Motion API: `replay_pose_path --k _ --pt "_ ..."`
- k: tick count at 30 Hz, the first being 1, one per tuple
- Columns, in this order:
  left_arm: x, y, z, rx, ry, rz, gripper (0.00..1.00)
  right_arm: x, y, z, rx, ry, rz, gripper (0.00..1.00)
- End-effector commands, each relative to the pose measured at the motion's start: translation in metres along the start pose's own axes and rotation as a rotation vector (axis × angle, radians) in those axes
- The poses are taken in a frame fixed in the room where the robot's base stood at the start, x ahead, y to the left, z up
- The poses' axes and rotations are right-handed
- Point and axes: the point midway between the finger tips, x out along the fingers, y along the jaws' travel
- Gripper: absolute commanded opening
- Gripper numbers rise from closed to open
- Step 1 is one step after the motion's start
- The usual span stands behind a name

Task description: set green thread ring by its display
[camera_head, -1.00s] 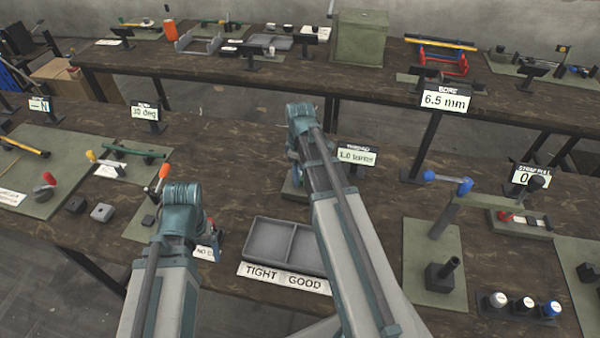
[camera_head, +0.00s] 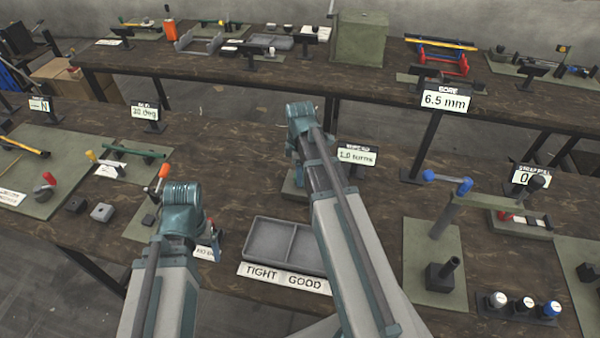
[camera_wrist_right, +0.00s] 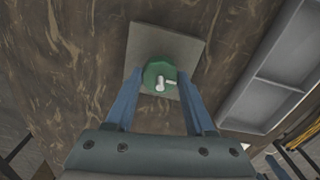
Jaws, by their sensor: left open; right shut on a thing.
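The green thread ring (camera_wrist_right: 153,71) is round, with a short white handle and a small pale peg on its face. It sits over a grey-green square plate (camera_wrist_right: 178,42). My right gripper (camera_wrist_right: 160,73) is shut on the ring, one blue finger on each side. In the head view my right arm mostly hides that gripper and the ring; an edge of the plate (camera_head: 290,190) shows. The display (camera_head: 357,155), reading 1.0 turns, stands just right of my right arm. My left gripper (camera_head: 214,243) is open, partly hidden by its arm, near a small white label.
A grey two-compartment tray (camera_head: 268,238) marked TIGHT and GOOD lies between my arms. Green mats with fixtures stand left and right (camera_head: 420,235). A 6.5 mm display (camera_head: 445,100) stands behind.

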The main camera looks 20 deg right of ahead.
Motion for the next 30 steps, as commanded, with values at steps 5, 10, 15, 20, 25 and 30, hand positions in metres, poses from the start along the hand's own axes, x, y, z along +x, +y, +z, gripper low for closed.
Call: replay_pose_path --k 5,10,15,20,25,30 --pt "0.000 0.000 0.000 0.000 0.000 0.000 0.84 0.000 0.000 0.000 0.001 0.000 0.000 0.56" --pt "0.000 0.000 0.000 0.000 0.000 0.000 0.84 0.000 0.000 0.000 0.001 0.000 0.000 0.84" --pt "0.000 0.000 0.000 0.000 0.000 0.000 0.84 0.000 0.000 0.000 0.001 0.000 0.000 0.84" --pt "-0.001 0.000 0.000 0.000 0.000 0.000 0.84 -0.001 0.000 0.000 0.001 0.000 0.000 0.84" --pt "-0.009 -0.001 0.001 0.000 0.000 0.000 0.84 -0.009 0.000 0.000 0.001 0.000 0.000 0.84" --pt "-0.025 -0.002 0.002 0.000 0.000 0.000 0.84 -0.025 0.000 0.000 0.001 0.000 0.000 0.84"
